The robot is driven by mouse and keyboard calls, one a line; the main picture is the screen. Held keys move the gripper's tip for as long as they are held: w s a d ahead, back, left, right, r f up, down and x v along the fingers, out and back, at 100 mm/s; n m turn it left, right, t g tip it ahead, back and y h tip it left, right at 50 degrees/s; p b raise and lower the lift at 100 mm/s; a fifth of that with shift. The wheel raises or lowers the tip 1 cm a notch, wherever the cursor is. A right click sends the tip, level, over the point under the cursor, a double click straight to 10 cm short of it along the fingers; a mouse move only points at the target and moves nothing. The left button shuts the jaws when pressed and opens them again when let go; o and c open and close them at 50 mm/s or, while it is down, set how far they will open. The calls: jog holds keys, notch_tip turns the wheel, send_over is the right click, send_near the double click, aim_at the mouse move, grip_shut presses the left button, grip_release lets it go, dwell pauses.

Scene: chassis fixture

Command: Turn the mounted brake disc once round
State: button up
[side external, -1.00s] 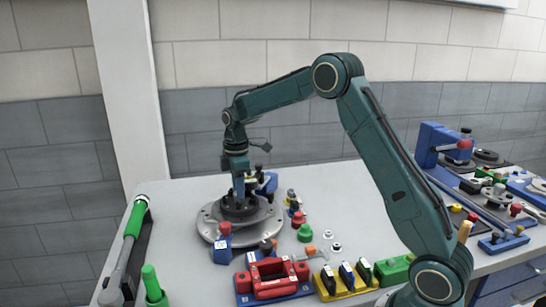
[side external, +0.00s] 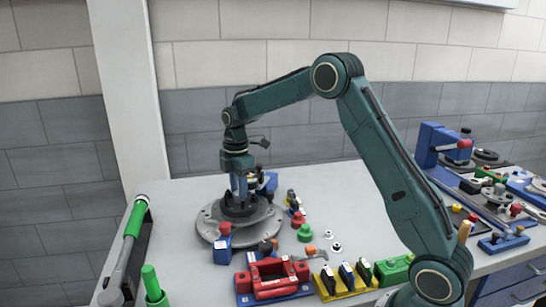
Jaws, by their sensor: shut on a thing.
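The brake disc (side external: 257,212) appears as a dark round part with a raised centre, lying flat on a wide grey round base (side external: 212,228) at the left of the table. My gripper (side external: 240,198) points straight down over the middle of the disc. Its blue fingers are shut on the raised centre of the disc. The exact contact is small and partly hidden by the fingers.
A red-handled part (side external: 270,278) and a yellow rack (side external: 345,282) lie in front. Small coloured parts stand to the right.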

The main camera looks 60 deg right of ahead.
jog(key=shift+n, duration=2)
jog(key=shift+n, duration=1.4)
jog(key=shift+n, duration=0.3)
jog(key=shift+n, duration=1.5)
